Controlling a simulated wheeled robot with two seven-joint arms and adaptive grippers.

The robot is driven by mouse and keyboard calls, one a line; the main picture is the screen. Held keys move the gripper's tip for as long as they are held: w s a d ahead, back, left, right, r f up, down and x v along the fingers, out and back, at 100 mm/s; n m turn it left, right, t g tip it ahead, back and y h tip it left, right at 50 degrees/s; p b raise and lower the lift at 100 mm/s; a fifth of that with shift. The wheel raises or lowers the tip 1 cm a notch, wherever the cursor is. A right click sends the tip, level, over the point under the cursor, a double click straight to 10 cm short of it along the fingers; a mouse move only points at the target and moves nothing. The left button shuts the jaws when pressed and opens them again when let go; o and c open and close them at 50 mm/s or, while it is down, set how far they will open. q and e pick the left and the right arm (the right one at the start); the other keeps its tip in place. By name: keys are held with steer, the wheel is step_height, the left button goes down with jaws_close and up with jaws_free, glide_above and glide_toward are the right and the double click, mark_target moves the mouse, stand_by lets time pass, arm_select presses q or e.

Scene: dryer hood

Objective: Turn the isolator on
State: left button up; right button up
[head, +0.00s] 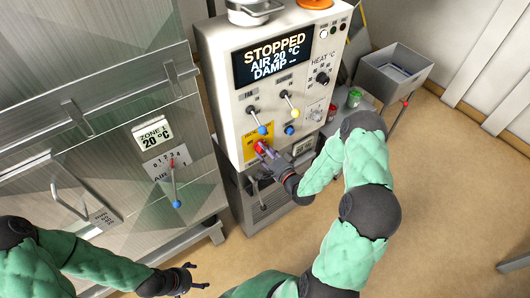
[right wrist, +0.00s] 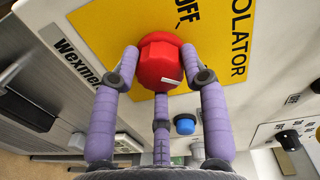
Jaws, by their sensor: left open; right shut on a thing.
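The isolator is a red knob (right wrist: 158,64) on a yellow plate (right wrist: 215,45) lettered OFF and ISOLATOR. A small white mark shows on the knob's lower right in the right wrist view. In the head view the yellow plate (head: 250,131) is low on the cream control cabinet. My right gripper (head: 263,152) is at the knob, its fingers shut on opposite sides of it; it also fills the right wrist view (right wrist: 160,75). The fingers hide part of the knob in the head view. My left gripper (head: 193,279) is open and empty, low at left, away from the cabinet.
The cabinet's display (head: 272,59) reads STOPPED, AIR 20 °C, DAMP. A blue-tipped air lever (head: 175,185) is on the metal unit at left. A grey bin (head: 408,82) stands at right.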

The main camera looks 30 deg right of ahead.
steer(key=shift+s+a+f+m, duration=0.15)
steer(key=shift+a+f+m, duration=0.15)
steer(key=shift+m, duration=0.2)
steer(key=o, duration=1.1)
steer(key=shift+o, duration=0.2)
steer(key=shift+r, duration=0.2)
steer(key=shift+d, duration=0.1)
steer(key=shift+d, duration=0.1)
steer(key=s, duration=1.1)
steer(key=shift+s+d+r, duration=0.35)
